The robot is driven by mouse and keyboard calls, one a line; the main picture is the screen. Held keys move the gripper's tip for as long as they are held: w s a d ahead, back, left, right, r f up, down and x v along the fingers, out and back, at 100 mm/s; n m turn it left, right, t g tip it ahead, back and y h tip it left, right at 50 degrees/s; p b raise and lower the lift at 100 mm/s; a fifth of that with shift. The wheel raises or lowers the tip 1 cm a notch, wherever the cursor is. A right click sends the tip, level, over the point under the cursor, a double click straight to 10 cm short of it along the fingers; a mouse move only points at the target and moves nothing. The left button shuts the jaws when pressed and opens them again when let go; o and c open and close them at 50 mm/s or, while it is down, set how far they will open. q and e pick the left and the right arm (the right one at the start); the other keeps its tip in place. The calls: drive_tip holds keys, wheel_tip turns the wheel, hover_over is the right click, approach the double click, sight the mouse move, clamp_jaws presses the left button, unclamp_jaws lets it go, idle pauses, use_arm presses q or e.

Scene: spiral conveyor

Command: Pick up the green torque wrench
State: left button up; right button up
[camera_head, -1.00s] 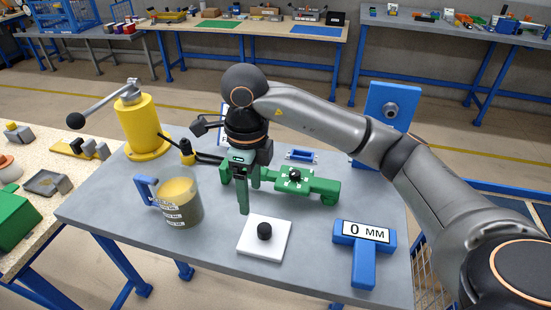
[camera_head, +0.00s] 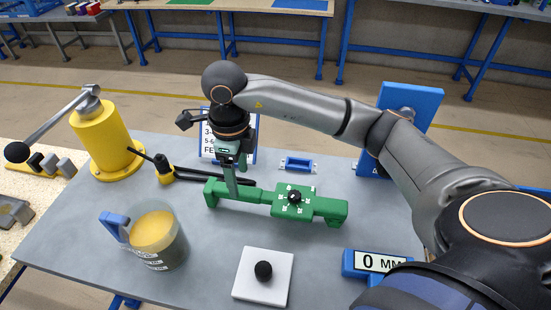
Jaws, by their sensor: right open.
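The green torque wrench (camera_head: 327,207) lies on the grey table, its long side running left to right, with a black knob (camera_head: 295,197) on its thick right part. My right gripper (camera_head: 237,182) points down at the thinner left part of the wrench. Its jaws are open and hold nothing. The near finger overlaps the bar in the picture, and the other finger shows behind it. I cannot tell whether either finger touches the wrench. My left gripper is not in view.
A yellow cylinder with a lever (camera_head: 105,140), a black-handled tool (camera_head: 163,172) and a cup (camera_head: 160,240) stand at the left. A white plate with a black knob (camera_head: 252,287) and a blue "0 MM" piece (camera_head: 350,262) lie in front. A blue block (camera_head: 425,105) stands behind my arm.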

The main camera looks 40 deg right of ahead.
sight(242, 189)
drive_tip(key=f, duration=0.5)
drive_tip(key=f+p, duration=0.1)
drive_tip(key=f, duration=0.2)
drive_tip(key=shift+d, duration=0.25)
drive_tip(key=shift+r, duration=0.1)
clamp_jaws()
idle(1.0)
